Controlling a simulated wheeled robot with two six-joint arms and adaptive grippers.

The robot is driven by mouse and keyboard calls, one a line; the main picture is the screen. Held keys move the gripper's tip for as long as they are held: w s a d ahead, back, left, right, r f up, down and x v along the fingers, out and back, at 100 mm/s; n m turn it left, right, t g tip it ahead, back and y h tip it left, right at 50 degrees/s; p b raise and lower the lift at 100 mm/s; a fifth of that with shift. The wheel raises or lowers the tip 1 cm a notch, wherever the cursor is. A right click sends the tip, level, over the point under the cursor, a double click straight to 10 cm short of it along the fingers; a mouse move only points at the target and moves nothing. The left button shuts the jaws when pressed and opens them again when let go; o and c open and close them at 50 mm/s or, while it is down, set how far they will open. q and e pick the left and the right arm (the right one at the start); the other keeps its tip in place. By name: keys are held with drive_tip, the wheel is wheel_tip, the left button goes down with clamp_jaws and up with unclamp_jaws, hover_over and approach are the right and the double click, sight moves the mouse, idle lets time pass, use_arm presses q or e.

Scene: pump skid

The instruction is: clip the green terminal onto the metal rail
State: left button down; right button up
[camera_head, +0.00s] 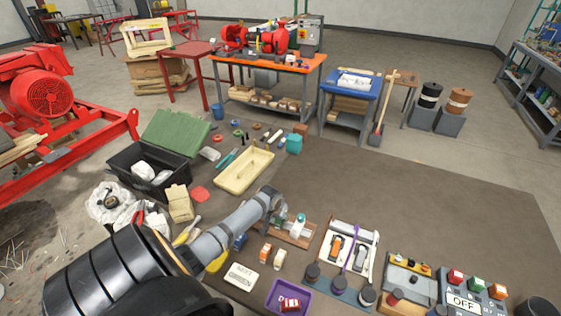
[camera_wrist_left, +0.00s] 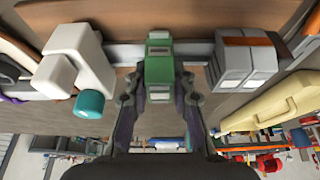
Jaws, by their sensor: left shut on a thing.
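The green terminal (camera_wrist_left: 159,66) is held between the fingertips of my left gripper (camera_wrist_left: 160,92) in the left wrist view. My left gripper (camera_head: 281,217) is over the wooden board (camera_head: 303,241) in the head view, where the terminal is hidden. The metal rail (camera_wrist_left: 199,50) runs across the board behind the terminal. The terminal's top overlaps the rail in the picture; I cannot tell whether it is seated on it. Grey terminal blocks (camera_wrist_left: 246,62) sit on the rail to the right. A white block with a teal knob (camera_wrist_left: 78,62) is to the left. My right gripper is not seen.
Small orange and cream blocks (camera_head: 272,256), a purple tray (camera_head: 289,297) and a cream tray (camera_head: 244,171) are nearby. The brown mat (camera_head: 420,190) is clear to the upper right.

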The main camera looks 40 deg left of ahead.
use_arm(q)
drive_tip(key=shift+f, duration=0.35)
drive_tip(key=shift+s+f, duration=0.2)
idle(0.4)
drive_tip(key=c, duration=1.3)
unclamp_jaws()
drive_tip(key=shift+o, duration=1.2)
drive_tip(key=shift+w+f, duration=0.1)
drive_tip(key=shift+r, duration=0.2)
drive_tip(key=v, duration=1.1)
drive_tip(key=shift+r, duration=0.35)
drive_tip(key=shift+d, duration=0.15)
